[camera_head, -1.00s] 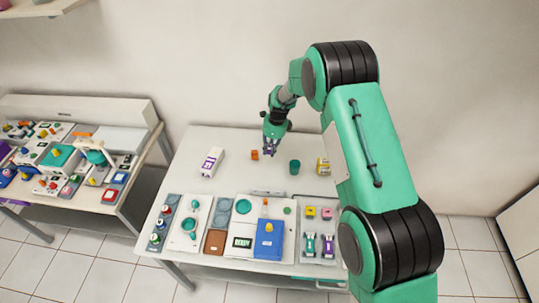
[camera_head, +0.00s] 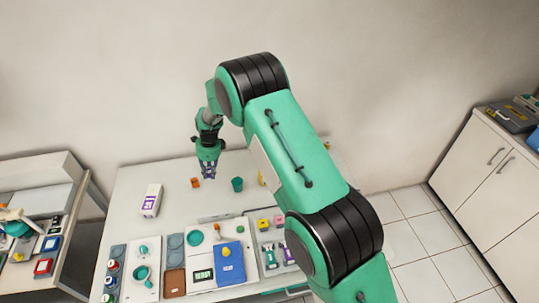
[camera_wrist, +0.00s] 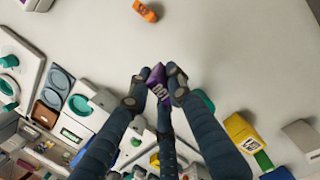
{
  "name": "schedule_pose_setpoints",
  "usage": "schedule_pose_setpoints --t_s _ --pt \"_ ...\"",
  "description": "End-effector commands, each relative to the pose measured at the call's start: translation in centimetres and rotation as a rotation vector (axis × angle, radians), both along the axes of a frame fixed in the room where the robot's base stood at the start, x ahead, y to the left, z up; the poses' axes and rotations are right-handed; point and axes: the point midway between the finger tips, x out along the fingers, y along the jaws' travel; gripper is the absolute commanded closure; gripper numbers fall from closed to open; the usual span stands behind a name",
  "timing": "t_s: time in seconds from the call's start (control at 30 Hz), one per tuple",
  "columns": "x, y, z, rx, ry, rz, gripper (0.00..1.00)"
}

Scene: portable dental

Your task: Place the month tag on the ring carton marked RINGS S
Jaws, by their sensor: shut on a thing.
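My gripper (camera_head: 208,170) is shut on a small purple tag with pale lettering (camera_wrist: 157,82), held between the fingertips in the wrist view; the lettering is too small to read. In the head view the gripper is over the back of the table, near a small orange object. A white carton with a purple label (camera_head: 151,201) stands on the table left of the gripper; its print is not readable. A yellow carton (camera_wrist: 241,132) is right of the fingers in the wrist view. In the head view, my arm partly hides this yellow carton (camera_head: 262,178).
The orange object (camera_head: 195,182) and a teal cup (camera_head: 237,184) stand close to the gripper. Trays, a blue box (camera_head: 229,264) and a display panel (camera_head: 203,275) fill the table's front. The table (camera_head: 175,175) is bare between white carton and orange object.

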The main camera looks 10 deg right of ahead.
Motion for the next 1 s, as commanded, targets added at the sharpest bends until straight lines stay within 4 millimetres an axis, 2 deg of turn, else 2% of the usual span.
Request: schedule_pose_setpoints --t_s 0.17,0.27,0.37,0.67,0.8,1.0 --pt "0.3 -2.6 0.3 0.0 -0.001 -0.044 1.0" --pt "0.5 -5.1 0.6 -0.001 -0.002 -0.086 1.0" --pt "0.6 -8.4 1.0 -0.001 -0.003 -0.141 1.0" --pt "-0.4 -20.1 2.1 -0.005 -0.004 -0.346 1.0" --pt "-1.5 -25.4 2.6 -0.006 -0.006 -0.443 1.0" --pt "-3.5 -32.1 3.3 -0.008 -0.006 -0.57 1.0"
